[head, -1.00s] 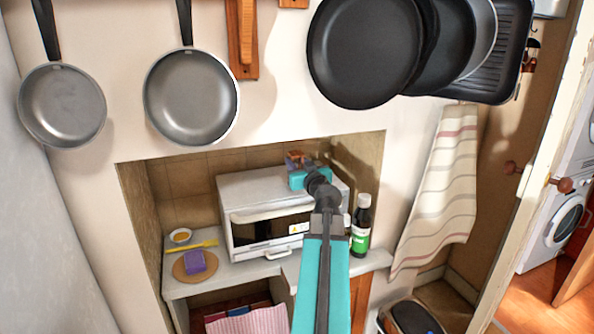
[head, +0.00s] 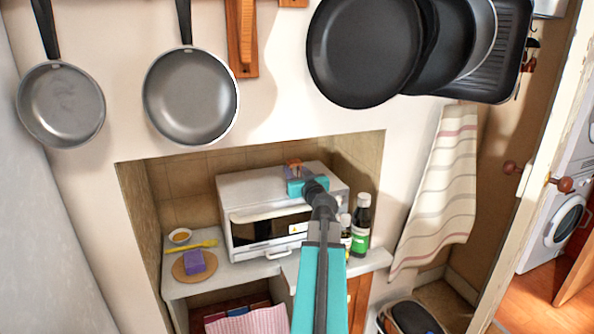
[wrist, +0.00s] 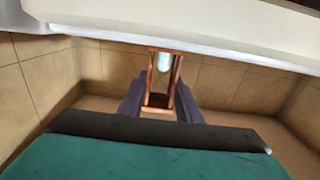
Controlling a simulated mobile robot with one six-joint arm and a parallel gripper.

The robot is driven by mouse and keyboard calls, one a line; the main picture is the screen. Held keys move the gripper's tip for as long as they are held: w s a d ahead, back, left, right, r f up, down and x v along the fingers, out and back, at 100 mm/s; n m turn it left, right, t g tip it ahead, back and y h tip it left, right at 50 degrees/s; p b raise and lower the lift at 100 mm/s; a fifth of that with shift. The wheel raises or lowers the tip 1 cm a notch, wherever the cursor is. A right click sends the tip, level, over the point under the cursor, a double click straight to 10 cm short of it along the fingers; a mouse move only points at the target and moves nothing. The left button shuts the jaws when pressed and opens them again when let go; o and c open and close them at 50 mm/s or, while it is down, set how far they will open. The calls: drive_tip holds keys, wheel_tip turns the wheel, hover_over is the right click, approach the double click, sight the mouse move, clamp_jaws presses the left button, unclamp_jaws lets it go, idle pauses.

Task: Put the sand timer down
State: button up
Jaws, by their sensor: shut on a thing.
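The sand timer (wrist: 163,62) has a reddish-brown wooden frame around pale glass. In the wrist view it stands between the two dark fingers of my gripper (wrist: 160,108), which is shut on it. In the head view only a bit of the timer (head: 293,163) shows past my teal gripper (head: 294,174), over the rear part of the white toaster oven's top (head: 245,187). I cannot tell whether the timer touches the oven top. The oven sits on a grey counter in a tiled alcove.
Left of the oven are a purple block (head: 194,262) on a round board, a yellow utensil (head: 198,247) and a small bowl (head: 180,236). A dark bottle (head: 361,225) and a smaller bottle (head: 346,229) stand at right. The oven top's left part is clear.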

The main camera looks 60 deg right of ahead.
sight(296, 173)
drive_tip(key=shift+f, duration=0.1)
drive_tip(key=o, duration=1)
drive_tip(key=shift+o, duration=0.2)
drive_tip(key=shift+s+a, duration=0.15)
drive_tip(key=v, duration=0.5)
drive_tip(key=shift+s+a, duration=0.25)
drive_tip(key=shift+s+b, duration=0.1)
drive_tip(key=shift+b, duration=0.55)
drive_tip(key=shift+s+a+b, duration=0.15)
drive_tip(key=shift+b, duration=0.5)
drive_tip(key=shift+b, duration=0.3)
